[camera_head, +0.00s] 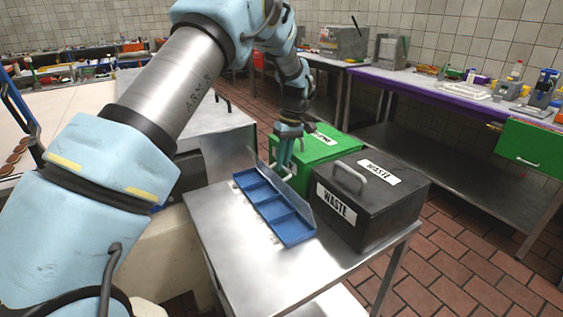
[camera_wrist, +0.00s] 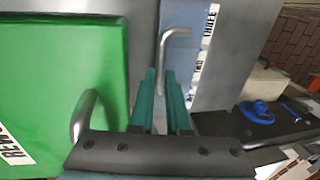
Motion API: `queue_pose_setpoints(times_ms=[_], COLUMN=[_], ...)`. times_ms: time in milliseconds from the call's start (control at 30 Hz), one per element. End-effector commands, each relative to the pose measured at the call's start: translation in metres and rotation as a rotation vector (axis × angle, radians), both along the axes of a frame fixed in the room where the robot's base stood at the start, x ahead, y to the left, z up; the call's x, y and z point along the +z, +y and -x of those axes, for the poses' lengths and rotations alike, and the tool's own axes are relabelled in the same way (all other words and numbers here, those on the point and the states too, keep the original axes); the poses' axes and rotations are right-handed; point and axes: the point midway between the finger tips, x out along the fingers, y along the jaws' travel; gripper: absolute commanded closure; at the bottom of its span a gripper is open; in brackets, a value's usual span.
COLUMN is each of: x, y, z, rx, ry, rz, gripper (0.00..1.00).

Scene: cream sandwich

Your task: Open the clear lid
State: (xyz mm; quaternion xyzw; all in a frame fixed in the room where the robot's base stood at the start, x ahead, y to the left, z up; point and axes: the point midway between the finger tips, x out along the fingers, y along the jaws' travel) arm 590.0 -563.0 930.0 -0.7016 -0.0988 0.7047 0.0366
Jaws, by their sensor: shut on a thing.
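The blue compartment tray (camera_head: 262,208) lies on the metal table. The clear lid (camera_head: 300,201) stands raised and tilted along the tray's right side, with its edge on the tray. My gripper (camera_head: 285,150) is above the lid's far part, beside the green box, pointing down. In the wrist view its two teal fingers (camera_wrist: 160,85) are shut on the lid's grey bent handle (camera_wrist: 164,48), whose lower part runs between the fingertips. The exact contact is small and partly hidden by the fingers.
A green box (camera_head: 325,149) with a handle stands right behind the tray. A black waste box (camera_head: 375,205) with a handle stands close to the lid's right. The near part of the metal table (camera_head: 240,270) is clear.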

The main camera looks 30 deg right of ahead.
Motion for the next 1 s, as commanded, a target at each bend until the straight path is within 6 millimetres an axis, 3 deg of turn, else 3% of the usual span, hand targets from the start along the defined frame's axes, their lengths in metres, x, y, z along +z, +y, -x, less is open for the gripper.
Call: queue_pose_setpoints(times_ms=[333, 367, 600, 1000], x=[-0.0060, -0.0060, -0.0031, -0.0012], y=[0.0017, 0.0017, 0.0010, 0.0006], z=[0.0037, 0.0037, 0.0020, 0.0009], rx=[0.000, 0.000, 0.000, 0.001], ry=[0.011, 0.011, 0.006, 0.003], rz=[-0.008, -0.008, -0.004, -0.003], gripper=[1.00, 0.82, 0.55, 0.55])
